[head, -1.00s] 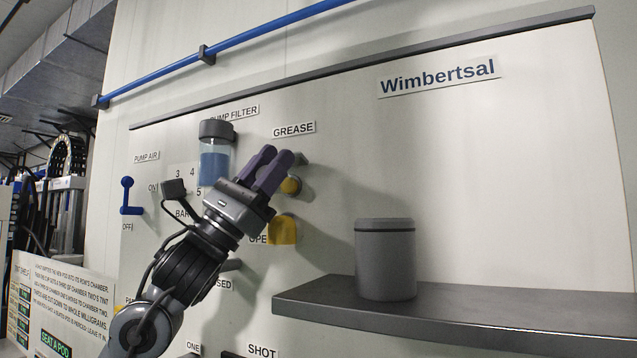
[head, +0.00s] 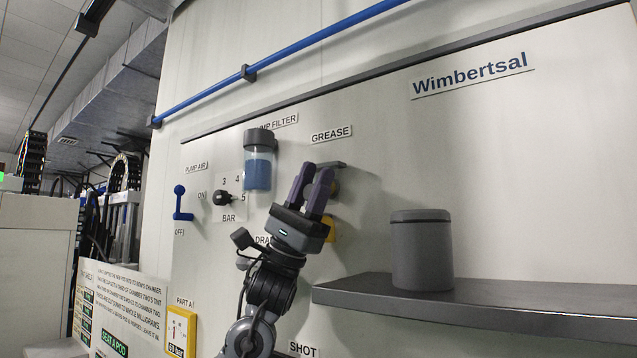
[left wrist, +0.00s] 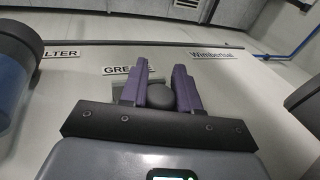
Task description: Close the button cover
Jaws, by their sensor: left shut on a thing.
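My left gripper (head: 314,180) is at the panel just under the GREASE label. Its purple fingers point up, and in the left wrist view (left wrist: 160,88) they are closed around a dark round knob (left wrist: 157,97). A dark grey flap (head: 337,165), which looks like the button cover, juts out under the label. It also shows behind the fingers in the left wrist view (left wrist: 119,84). Whether the knob belongs to the cover is unclear. My right gripper is out of view.
A blue-filled pump filter (head: 258,165) hangs close to the left of the gripper. A yellow handle (head: 328,229) sits behind and below it. A grey canister (head: 421,255) stands on a shelf (head: 480,308) at the right.

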